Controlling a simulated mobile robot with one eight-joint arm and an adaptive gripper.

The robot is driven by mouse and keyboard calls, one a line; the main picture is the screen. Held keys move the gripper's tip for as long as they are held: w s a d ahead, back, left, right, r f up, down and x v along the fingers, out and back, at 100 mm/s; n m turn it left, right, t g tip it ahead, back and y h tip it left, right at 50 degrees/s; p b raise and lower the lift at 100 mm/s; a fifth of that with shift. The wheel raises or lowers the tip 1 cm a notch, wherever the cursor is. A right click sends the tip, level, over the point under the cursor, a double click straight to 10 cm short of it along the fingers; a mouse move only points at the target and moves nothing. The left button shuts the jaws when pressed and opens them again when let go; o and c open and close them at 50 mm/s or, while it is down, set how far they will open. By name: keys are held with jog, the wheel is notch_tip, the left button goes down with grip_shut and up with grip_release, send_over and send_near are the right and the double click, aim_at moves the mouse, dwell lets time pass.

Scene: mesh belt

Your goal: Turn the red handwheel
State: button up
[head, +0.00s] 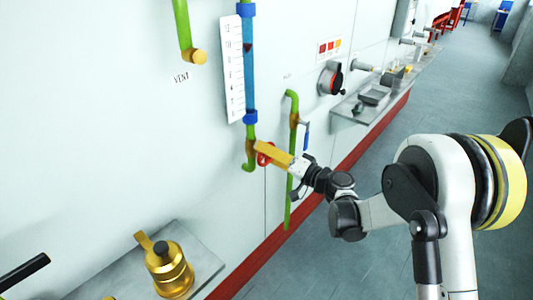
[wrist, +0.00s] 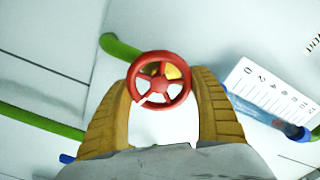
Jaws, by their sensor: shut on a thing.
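The red handwheel (wrist: 159,98) shows in the wrist view between the two yellow fingers of my gripper (wrist: 160,90), which touch or nearly touch its rim on both sides. A brass part shows behind its spokes. In the head view the red handwheel (head: 264,156) sits on the green pipe below the blue sight tube, partly hidden by my gripper (head: 270,155). My gripper reaches it from the right and is shut on it. The wheel's exact angle is hard to tell.
A white scale (head: 232,70) stands beside the blue tube (head: 250,62). A green pipe with a blue-handled valve (head: 306,135) is close to my gripper's right. A brass pot (head: 172,272) stands on the lower-left shelf. A red-and-black rotary switch (head: 331,78) is farther along the wall.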

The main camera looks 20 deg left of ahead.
jog(key=o, duration=1.2)
jog(key=v, duration=1.2)
jog(key=s+d+r+m+h, duration=0.2)
jog(key=s+d+h, duration=1.4)
jog(key=s+d, duration=1)
jog(key=d, duration=0.4)
jog(key=shift+s+r+m+h, duration=0.2)
jog(key=shift+r+m+h, duration=0.1)
jog(key=shift+m, duration=0.1)
